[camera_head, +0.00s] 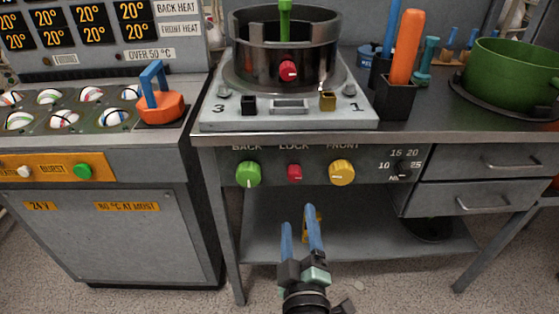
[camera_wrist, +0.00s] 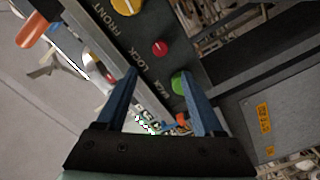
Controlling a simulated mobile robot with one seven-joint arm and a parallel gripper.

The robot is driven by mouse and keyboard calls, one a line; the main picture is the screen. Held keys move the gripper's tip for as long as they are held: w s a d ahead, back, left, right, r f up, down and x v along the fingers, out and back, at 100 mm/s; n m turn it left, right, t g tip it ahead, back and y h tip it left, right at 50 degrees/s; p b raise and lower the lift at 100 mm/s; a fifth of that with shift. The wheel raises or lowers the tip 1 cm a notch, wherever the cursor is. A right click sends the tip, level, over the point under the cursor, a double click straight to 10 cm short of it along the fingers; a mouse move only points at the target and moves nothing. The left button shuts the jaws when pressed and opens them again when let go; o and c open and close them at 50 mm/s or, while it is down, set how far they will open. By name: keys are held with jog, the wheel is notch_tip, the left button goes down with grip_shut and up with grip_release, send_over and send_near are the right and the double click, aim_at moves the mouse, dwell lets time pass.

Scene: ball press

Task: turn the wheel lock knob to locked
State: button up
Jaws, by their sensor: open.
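The small red knob under the word LOCK (camera_head: 294,172) is on the front panel of the press table, between the green BACK knob (camera_head: 248,173) and the yellow FRONT knob (camera_head: 341,172). In the wrist view the red knob (camera_wrist: 160,48) shows a thin white pointer line, just beyond the fingertips. The green knob (camera_wrist: 180,83) shows close to the right finger. My gripper (camera_head: 299,216) has blue fingers spread apart with nothing between them. It is in front of the panel, below the red knob, and apart from it. It also fills the lower wrist view (camera_wrist: 157,76).
A metal drum (camera_head: 286,40) with another red knob stands on the tabletop. A dark selector dial (camera_head: 404,168) and drawers (camera_head: 484,163) are at the right. A heater cabinet (camera_head: 100,230) stands at the left. The panel face around the red knob is clear.

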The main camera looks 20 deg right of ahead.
aim_at(294, 178)
jog(key=x, duration=1.2)
jog(key=shift+w+d+f, duration=0.1)
jog(key=shift+w+d, duration=0.1)
jog(key=shift+w, duration=0.2)
grip_shut()
